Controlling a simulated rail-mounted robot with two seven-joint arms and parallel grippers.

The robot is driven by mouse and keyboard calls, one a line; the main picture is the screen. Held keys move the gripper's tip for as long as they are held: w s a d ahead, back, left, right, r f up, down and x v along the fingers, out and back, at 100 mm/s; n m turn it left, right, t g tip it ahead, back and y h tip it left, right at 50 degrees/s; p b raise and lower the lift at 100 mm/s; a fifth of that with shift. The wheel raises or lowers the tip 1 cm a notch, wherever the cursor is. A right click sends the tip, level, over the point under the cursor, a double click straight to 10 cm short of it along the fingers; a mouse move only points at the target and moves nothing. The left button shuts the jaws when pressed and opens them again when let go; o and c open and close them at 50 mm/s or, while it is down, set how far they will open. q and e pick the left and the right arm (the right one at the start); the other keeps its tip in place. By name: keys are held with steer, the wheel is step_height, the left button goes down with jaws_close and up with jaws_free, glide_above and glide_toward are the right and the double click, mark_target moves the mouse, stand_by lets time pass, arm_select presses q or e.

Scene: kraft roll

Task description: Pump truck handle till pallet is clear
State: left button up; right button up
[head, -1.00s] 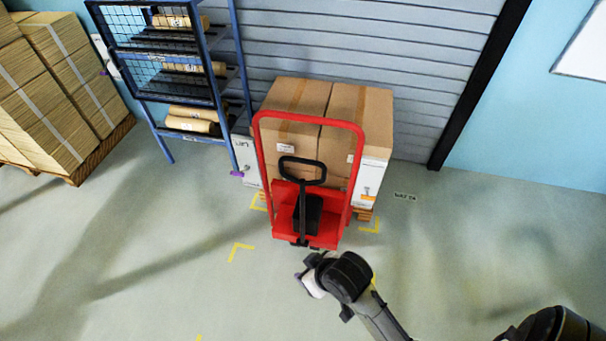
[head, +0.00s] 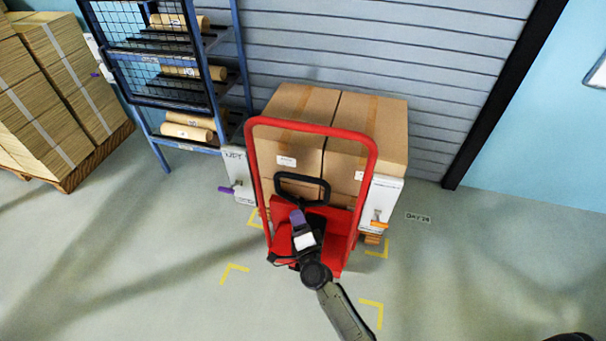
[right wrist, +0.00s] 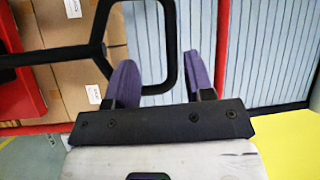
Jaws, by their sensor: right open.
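The red pallet truck (head: 351,262) stands in front of the stacked cartons (head: 365,125). Its black looped handle (head: 318,181) rises in front of the red frame. A little orange-brown wood of the pallet (head: 373,238) shows low at the right; the rest is hidden, so its floor clearance cannot be told. My right gripper (head: 296,214) is open just below the loop in the head view. In the right wrist view, one side of the handle loop (right wrist: 172,45) appears between the purple fingers (right wrist: 160,78); contact cannot be told. My left gripper is out of view.
A blue rack (head: 208,75) with paper rolls stands at the back left. White panels with a purple lever (head: 230,188) and an orange lever (head: 378,219) flank the load. Stacked sheets (head: 50,110) sit far left. Yellow floor marks (head: 233,269) surround the truck; open floor lies left and right.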

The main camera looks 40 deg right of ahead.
mark_target(302, 178)
steer(key=shift+w+d+r+m+g+h+b, duration=0.2)
steer(key=shift+w+d+r+m+h, duration=0.4)
steer(key=shift+w+d, duration=1)
steer(key=shift+w+d+r+m+g+h+b, duration=0.15)
steer(key=shift+w+d+r+m+h+b, duration=0.25)
steer(key=shift+w+d, duration=1.25)
steer(key=shift+w+d+r+m+g+h+b, duration=0.15)
steer(key=shift+w+d+r+m+h, duration=0.55)
steer(key=shift+w+d, duration=0.9)
steer(key=shift+w+a, duration=0.1)
steer(key=shift+a, duration=0.1)
steer(key=shift+c, duration=0.2)
steer(key=c, duration=0.6)
jaws_close()
